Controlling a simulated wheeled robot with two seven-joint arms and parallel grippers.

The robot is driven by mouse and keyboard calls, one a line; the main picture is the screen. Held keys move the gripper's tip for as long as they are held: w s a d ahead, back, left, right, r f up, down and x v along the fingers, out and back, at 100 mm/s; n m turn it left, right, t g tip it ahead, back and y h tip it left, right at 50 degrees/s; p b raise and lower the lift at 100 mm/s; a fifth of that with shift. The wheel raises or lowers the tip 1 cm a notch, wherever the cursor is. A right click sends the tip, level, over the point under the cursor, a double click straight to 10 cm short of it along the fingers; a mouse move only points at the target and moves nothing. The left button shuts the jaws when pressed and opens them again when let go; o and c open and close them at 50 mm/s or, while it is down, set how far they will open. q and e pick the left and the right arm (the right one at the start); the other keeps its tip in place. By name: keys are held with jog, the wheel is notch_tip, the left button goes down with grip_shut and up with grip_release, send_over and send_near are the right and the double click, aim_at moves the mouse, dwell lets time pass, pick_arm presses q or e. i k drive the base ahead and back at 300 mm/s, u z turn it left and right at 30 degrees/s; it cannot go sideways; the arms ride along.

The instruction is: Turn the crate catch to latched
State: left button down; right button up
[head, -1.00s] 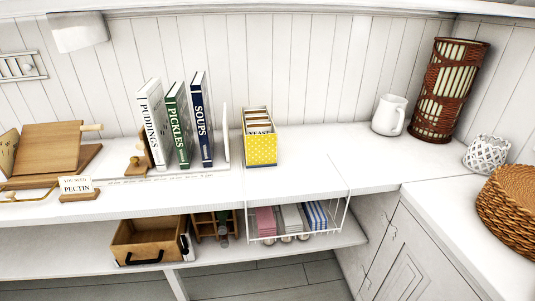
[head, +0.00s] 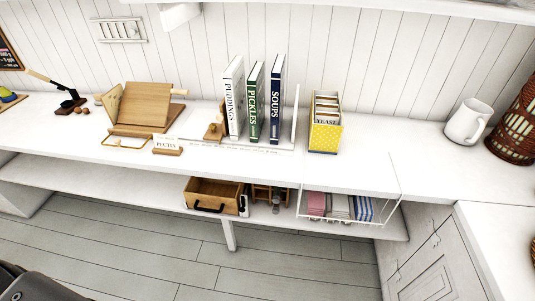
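An open wooden crate (head: 205,188) with a dark handle on its front sits on the lower shelf, below the books, left of the wire basket. A small dark and white detail (head: 243,205) shows at its right end; I cannot tell whether this is the catch or how it is set. A smaller wooden rack (head: 263,190) with a bottle stands just right of the crate. Neither of my grippers is in view.
A white wire basket (head: 313,217) with folded cloths hangs under the upper shelf (head: 350,172). Books, a yellow card box (head: 324,137) and a wooden stand (head: 146,105) rest above. The lower shelf (head: 110,187) is clear left of the crate.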

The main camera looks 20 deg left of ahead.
aim_at(242, 209)
jog(key=z, duration=2.35)
jog(key=k, duration=0.2)
jog(key=u, duration=1.3)
jog(key=k, duration=0.75)
jog(key=u, duration=0.1)
